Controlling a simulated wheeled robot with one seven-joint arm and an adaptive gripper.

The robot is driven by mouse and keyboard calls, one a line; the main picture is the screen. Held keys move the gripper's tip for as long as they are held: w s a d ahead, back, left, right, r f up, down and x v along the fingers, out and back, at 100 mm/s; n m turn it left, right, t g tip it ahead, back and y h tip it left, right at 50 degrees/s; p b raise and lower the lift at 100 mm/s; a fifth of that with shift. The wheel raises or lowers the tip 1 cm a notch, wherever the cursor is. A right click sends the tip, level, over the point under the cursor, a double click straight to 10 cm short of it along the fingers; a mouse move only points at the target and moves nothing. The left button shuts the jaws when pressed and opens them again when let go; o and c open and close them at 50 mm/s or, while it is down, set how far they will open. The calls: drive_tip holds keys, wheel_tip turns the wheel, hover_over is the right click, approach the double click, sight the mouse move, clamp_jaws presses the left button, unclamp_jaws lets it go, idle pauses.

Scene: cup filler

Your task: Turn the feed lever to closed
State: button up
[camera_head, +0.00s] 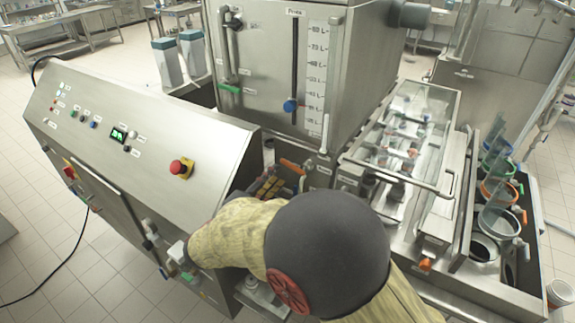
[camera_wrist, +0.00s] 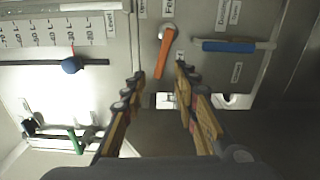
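The feed lever is an orange handle (camera_wrist: 164,56) on a round metal pivot. Its label beside the pivot is partly cut off in the wrist view. In the head view an orange handle (camera_head: 292,166) shows just beyond my gripper (camera_head: 271,187), mostly hidden by my arm. In the wrist view my gripper (camera_wrist: 160,72) is open, its dark and yellow fingers on either side of the lever's free end. No contact shows, and I cannot tell how far the lever reaches between the fingertips.
A blue handle (camera_wrist: 228,45) sits right of the lever on the same panel. A blue knob (camera_wrist: 71,65) and a green handle (camera_wrist: 74,141) are at left. In the head view a sloped control cabinet (camera_head: 130,125) with a red button (camera_head: 179,167) stands left of my arm.

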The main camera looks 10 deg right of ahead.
sight(286, 165)
drive_tip(key=w+d+m, duration=0.3)
drive_tip(key=w+d, duration=0.2)
drive_tip(key=shift+w+d+b, duration=0.25)
drive_tip(key=shift+w+b, duration=0.05)
drive_tip(key=shift+b, duration=0.05)
idle(0.3)
drive_tip(key=shift+c, duration=1.4)
clamp_jaws()
drive_tip(key=shift+f, duration=0.1)
